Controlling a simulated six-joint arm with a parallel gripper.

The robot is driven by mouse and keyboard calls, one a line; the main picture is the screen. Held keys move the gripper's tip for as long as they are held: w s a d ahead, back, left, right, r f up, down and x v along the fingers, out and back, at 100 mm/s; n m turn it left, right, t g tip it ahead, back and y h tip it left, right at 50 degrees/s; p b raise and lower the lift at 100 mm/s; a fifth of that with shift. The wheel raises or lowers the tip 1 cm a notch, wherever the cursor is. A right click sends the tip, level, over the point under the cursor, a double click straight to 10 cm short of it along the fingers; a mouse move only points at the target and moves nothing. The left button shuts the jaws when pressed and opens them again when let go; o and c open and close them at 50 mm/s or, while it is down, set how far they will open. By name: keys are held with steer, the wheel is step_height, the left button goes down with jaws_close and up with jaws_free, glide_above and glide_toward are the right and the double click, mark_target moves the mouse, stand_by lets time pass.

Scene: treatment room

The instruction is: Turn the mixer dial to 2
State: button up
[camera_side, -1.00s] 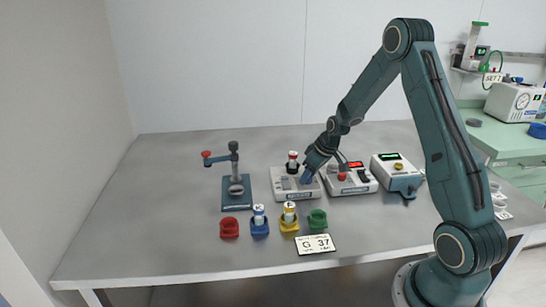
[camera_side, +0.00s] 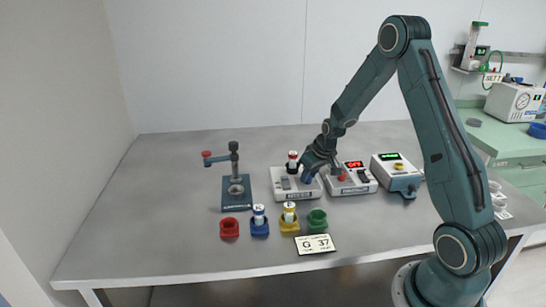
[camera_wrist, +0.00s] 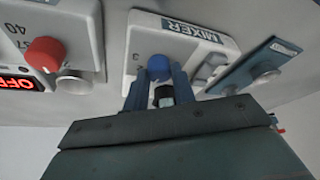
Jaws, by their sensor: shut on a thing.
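The mixer is a pale box labelled MIXER, seen in the side view (camera_side: 283,196) and in the wrist view (camera_wrist: 133,46). Its dial is a blue knob (camera_wrist: 158,64) on the top face. My gripper (camera_wrist: 160,80) is shut on this dial, with one finger on each side of it. In the side view my gripper (camera_side: 309,175) reaches down to the right part of the mixer and partly covers the dial.
A vial (camera_side: 292,160) with a red band stands at the mixer's back. Right of the mixer is a unit (camera_side: 352,188) with a red knob and a lit OFF display. A stand (camera_side: 236,190) is to the left. Coloured holders (camera_side: 260,228) and a G 37 card (camera_side: 315,244) are in front.

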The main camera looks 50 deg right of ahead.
steer(key=m+h, duration=0.1)
steer(key=m, duration=0.2)
steer(key=m+h, duration=0.1)
steer(key=m, duration=0.1)
steer(key=shift+a+m+g, duration=0.15)
steer(key=shift+m+g, duration=0.25)
steer(key=o, duration=1)
steer(key=shift+r, duration=0.1)
steer(key=v, duration=1.3)
steer(key=shift+r, duration=0.3)
steer(key=shift+w+a, duration=0.1)
steer(key=shift+a+r, duration=0.1)
